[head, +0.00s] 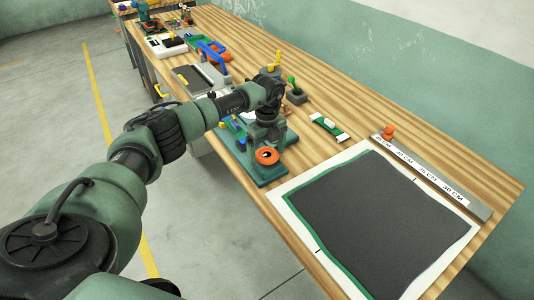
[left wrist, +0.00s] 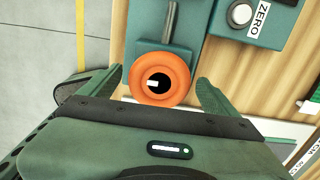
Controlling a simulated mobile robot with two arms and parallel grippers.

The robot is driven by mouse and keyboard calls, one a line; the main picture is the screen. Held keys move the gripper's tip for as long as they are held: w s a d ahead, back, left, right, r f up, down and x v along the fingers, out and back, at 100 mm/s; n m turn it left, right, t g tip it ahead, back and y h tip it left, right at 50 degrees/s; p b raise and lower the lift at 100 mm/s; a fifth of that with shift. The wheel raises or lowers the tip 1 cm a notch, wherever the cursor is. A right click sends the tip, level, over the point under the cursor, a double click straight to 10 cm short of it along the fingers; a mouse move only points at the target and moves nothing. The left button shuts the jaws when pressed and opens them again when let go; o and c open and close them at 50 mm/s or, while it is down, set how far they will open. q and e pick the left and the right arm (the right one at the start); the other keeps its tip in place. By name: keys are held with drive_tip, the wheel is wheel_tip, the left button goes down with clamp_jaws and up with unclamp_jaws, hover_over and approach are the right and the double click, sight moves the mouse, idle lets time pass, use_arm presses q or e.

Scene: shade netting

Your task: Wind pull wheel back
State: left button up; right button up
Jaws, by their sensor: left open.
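The orange wheel (head: 259,158) with a dark centre sits at the near end of a teal device (head: 270,174) on the wooden bench. My left gripper (head: 266,133) is above it. In the left wrist view the wheel (left wrist: 136,85) lies between the two fingers of my open left gripper (left wrist: 159,77), one on each side, with a visible gap to the right finger. A teal housing with a grey rod (left wrist: 169,22) is just beyond the wheel. A knob (left wrist: 240,14) is beside a ZERO label (left wrist: 260,20). My right gripper is not seen.
A dark sheet (head: 375,215) with a green and white border lies right of the device. A ruler strip (head: 430,177) runs along its far side. A green-and-white item (head: 328,127) and a green-knobbed joystick (head: 296,93) stand behind. Tools crowd the bench's far end.

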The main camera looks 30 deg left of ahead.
sight(267, 154)
use_arm(q)
wheel_tip(267, 154, up, 7)
drive_tip(key=shift+r+b, duration=0.2)
drive_tip(key=shift+b, duration=0.7)
